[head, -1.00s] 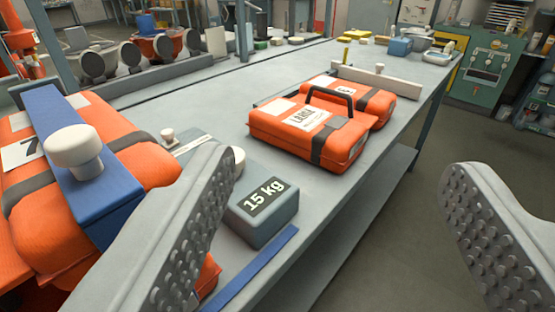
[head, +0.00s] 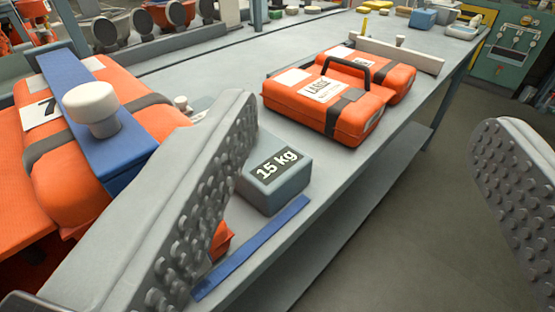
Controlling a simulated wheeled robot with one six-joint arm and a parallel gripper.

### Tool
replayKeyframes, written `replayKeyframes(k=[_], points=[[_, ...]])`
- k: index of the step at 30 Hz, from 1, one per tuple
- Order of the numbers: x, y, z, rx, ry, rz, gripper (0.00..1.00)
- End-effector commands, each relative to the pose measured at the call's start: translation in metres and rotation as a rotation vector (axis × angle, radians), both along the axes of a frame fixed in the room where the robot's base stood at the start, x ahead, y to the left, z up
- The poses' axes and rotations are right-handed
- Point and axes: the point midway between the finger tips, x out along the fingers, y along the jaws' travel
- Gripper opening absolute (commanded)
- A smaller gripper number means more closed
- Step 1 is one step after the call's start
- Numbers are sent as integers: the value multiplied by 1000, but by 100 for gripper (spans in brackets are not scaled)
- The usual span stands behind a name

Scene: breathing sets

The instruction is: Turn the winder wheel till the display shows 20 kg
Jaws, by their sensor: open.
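The display is a grey box (head: 272,192) on the bench, and its dark face (head: 276,165) reads 15 kg in white. No winder wheel shows clearly. The left finger covers the area just left of the display box, where a pale round part showed earlier. My gripper (head: 371,122) is open and empty, with its studded pads far apart. The left finger overlaps the left edge of the display box in the picture; I cannot tell whether they touch. The right finger is over the floor side at the right edge.
An orange pack (head: 60,140) under a blue bar (head: 108,160) with a white knob (head: 92,103) is at left. Orange cases (head: 322,112) lie on the bench (head: 215,75) behind the display. A blue strip (head: 250,248) runs along the near edge.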

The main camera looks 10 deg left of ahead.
Motion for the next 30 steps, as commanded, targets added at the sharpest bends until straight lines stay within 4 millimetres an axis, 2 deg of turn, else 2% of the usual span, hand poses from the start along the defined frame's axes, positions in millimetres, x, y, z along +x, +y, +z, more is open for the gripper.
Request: replayKeyframes(k=[4,8,18,30], points=[[4,1,1,-7,15,3,67],[20,5,5,-37,86,17,67],[88,25,16,-192,412,109,67],[157,57,19,-382,789,277,67]])
